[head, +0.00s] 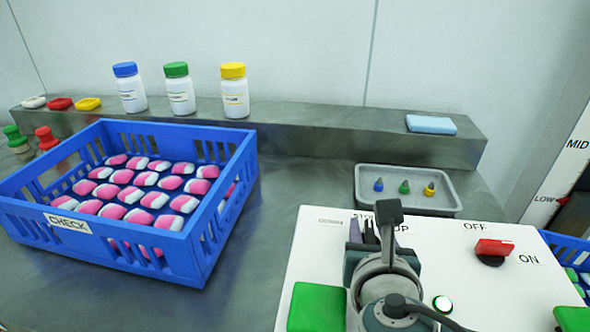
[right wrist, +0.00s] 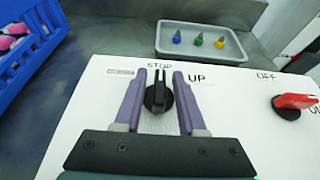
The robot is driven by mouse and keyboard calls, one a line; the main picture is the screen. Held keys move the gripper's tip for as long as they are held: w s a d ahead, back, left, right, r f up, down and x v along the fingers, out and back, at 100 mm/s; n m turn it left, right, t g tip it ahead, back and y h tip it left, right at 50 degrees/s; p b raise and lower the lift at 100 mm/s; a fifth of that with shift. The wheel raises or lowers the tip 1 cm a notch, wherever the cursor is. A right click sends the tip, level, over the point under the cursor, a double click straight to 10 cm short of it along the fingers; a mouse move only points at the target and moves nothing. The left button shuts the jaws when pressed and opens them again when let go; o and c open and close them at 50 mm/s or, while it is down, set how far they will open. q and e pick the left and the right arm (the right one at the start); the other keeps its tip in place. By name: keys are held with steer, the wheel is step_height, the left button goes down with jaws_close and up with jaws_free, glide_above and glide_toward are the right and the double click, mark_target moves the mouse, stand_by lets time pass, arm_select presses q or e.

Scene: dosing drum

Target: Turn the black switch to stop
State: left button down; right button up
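The black switch (right wrist: 158,98) sits on the white panel (right wrist: 85,110). In the right wrist view its grip stands about upright, its upper end towards the word STOP; the word UP is to its right. My right gripper (right wrist: 159,80) is open, with one purple finger on each side of the switch and a small gap on both sides. In the head view the right gripper (head: 370,232) and wrist cover the switch and part of the STOP label. My left gripper is not in view.
A red switch (head: 493,250) marked OFF and ON is to the right on the panel. Green buttons (head: 316,307) and a lit round button (head: 442,304) are nearer. A grey tray (head: 375,205) lies behind the panel; a blue crate (head: 205,262) stands left.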

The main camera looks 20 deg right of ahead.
steer(key=shift+o, duration=0.4)
steer(key=shift+s+a, duration=0.1)
steer(key=p+v, duration=0.2)
steer(key=v, duration=0.6)
steer(key=shift+s+a+r, duration=0.15)
steer(key=shift+s, duration=0.1)
steer(key=shift+s+a+r, duration=0.25)
steer(key=shift+s+a, duration=0.05)
steer(key=shift+s, duration=0.15)
